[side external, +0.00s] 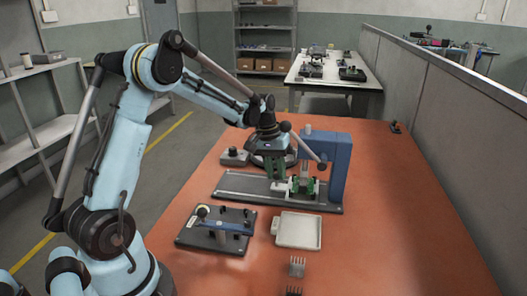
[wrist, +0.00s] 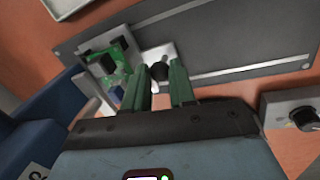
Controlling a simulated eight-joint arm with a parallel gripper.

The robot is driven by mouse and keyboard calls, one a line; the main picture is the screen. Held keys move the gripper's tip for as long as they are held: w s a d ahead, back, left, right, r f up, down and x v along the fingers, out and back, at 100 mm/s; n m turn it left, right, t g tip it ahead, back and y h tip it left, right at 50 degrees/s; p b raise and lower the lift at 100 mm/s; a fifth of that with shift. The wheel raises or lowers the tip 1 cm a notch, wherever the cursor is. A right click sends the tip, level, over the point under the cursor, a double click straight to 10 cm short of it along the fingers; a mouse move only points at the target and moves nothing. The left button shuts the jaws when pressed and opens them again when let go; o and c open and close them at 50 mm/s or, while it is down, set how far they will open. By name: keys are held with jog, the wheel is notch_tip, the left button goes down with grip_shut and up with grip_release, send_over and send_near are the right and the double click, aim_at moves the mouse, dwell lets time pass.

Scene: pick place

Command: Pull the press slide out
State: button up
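The press (side external: 340,165) has a blue column at the right end of a long grey base plate (side external: 240,184). Its light-coloured slide (side external: 282,187) sits low on the plate beside the column, and in the wrist view the slide (wrist: 136,45) carries a round black knob (wrist: 159,71). A green circuit board (wrist: 124,47) with black parts lies at the column side of the slide. My gripper (wrist: 163,72) points down above the plate, its green fingers apart on either side of the knob; contact cannot be told. It also shows in the side view (side external: 275,177).
A fixture with a blue bar (side external: 225,226) and a pale tray (side external: 298,231) lie in front of the press. A grey box with a knob (side external: 234,157) stands behind the plate. The press lever (side external: 305,147) slants close to my gripper.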

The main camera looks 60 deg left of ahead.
grip_shut()
jog(key=s+a, duration=1.1)
jog(key=shift+s+a, duration=0.45)
jog(key=o, duration=0.6)
grip_release()
jog(key=shift+o, duration=0.2)
notch_tip(320, 180, up, 12)
jog(key=s+a, duration=0.1)
jog(key=shift+a, duration=0.35)
